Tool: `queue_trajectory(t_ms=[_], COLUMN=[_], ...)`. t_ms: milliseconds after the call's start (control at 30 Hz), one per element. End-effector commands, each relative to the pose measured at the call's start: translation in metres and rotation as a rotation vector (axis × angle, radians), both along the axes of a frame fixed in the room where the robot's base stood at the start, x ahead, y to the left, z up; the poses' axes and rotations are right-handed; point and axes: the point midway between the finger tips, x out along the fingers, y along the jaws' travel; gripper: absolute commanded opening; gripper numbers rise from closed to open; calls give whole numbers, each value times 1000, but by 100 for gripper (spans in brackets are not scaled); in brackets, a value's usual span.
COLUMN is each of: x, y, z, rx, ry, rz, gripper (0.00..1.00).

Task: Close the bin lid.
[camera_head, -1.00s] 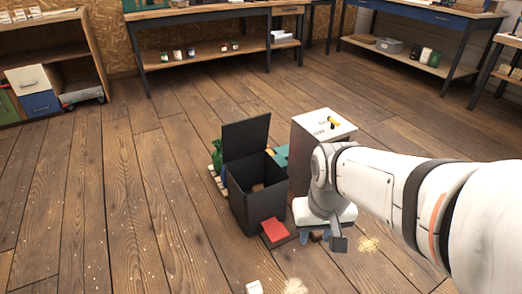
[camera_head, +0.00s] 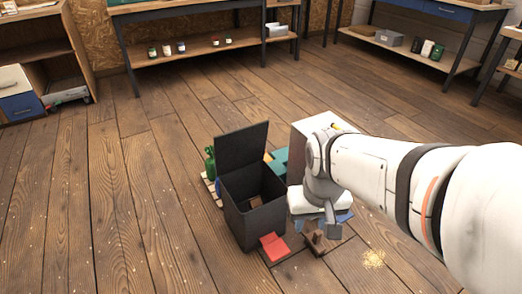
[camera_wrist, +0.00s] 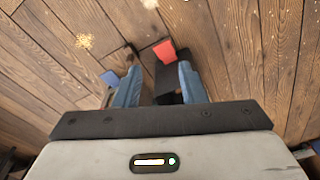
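The dark grey bin (camera_head: 252,222) stands on the floor left of my gripper in the head view. Its lid (camera_head: 241,146) is up, nearly upright at the back left, and the bin's mouth is open. A flat red piece (camera_head: 273,246) sits low at the bin's front; it also shows in the wrist view (camera_wrist: 165,50). My gripper (camera_wrist: 157,86) points down with its two blue fingers apart. Dark surfaces show beyond and between the fingers, apparently with nothing held. In the head view my gripper is right of the bin, its fingers partly hidden.
A pale-topped cabinet (camera_head: 302,143) stands behind my gripper, partly hidden by my arm. A green bottle (camera_head: 210,163) stands left of the bin. A brown object (camera_head: 314,240) lies near the bin's front right. The floor at left and front is mostly clear.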

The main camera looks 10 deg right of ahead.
Motion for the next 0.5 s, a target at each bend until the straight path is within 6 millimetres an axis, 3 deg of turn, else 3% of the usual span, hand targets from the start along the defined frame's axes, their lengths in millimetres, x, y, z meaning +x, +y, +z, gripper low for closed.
queue_trajectory(t_ms=[133, 233, 367, 500], x=[7, 25, 64, 113], y=[0, 2, 2, 2], z=[-3, -9, -28, -60], rx=[-1, -2, -5, -8], ry=[5, 10, 23, 34], rz=[6, 29, 61, 101], gripper=[49, 58, 68, 80])
